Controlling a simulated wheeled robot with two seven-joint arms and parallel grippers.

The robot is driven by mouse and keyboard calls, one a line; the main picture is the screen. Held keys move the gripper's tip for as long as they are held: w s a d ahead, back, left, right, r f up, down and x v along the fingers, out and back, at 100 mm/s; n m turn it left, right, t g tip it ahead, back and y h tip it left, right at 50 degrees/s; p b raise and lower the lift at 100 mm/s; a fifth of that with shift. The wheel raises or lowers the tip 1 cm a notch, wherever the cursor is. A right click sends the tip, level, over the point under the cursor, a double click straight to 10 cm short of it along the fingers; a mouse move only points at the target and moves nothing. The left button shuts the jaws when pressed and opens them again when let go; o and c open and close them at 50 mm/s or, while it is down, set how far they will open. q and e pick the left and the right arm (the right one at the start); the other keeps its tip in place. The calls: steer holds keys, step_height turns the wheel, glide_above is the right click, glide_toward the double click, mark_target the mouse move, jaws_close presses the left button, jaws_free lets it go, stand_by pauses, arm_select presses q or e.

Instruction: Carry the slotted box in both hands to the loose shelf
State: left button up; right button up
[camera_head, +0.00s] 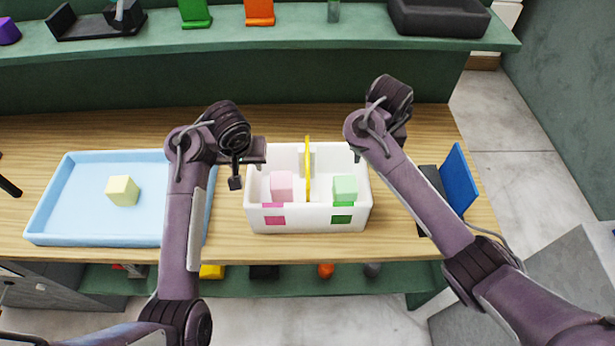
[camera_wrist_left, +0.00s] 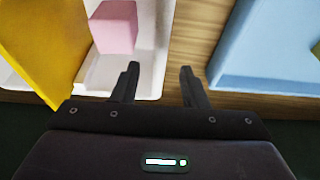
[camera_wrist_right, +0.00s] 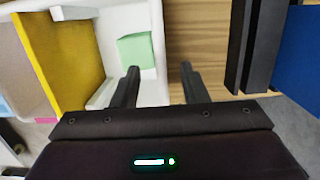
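The slotted box (camera_head: 308,218) is white, with a yellow divider (camera_head: 308,168) standing upright in its middle. A pink foam block (camera_head: 281,186) sits left of the divider and a green block (camera_head: 345,188) right of it. My left gripper (camera_wrist_left: 160,84) is open at the box's left wall, one finger over the inside and one outside. I cannot tell which shelf is the loose one.
A light blue tray (camera_head: 85,238) with a yellow block (camera_head: 123,190) lies left of the box. A blue panel (camera_head: 459,180) and dark pieces stand close to its right. A green shelf (camera_head: 330,32) bearing several objects runs behind the table; another (camera_head: 400,274) lies below its front edge.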

mark_target(249, 173)
arm_select(q)
steer(key=shift+s+r, duration=0.25)
steer(key=shift+s, duration=0.35)
arm_select(e)
steer(key=shift+s+r, duration=0.25)
steer(key=shift+s, duration=0.35)
arm_select(q)
steer(key=shift+f, duration=0.1)
arm_select(e)
steer(key=shift+f, duration=0.15)
arm_select(q)
steer(key=x, duration=0.6)
steer(key=shift+w+a, duration=0.1)
steer(key=shift+w, duration=0.1)
arm_select(e)
steer(key=f, duration=0.3)
steer(key=w+f, duration=0.1)
steer(key=f, duration=0.1)
steer(key=shift+w+a+f, duration=0.1)
steer(key=shift+a+f, duration=0.05)
steer(key=shift+f, duration=0.25)
arm_select(q)
steer(key=shift+w+f, duration=0.15)
steer(key=shift+f, duration=0.6)
arm_select(e)
steer(key=shift+f, duration=0.8)
arm_select(q)
steer(key=shift+w+f, duration=0.15)
arm_select(e)
steer(key=shift+w+f, duration=0.15)
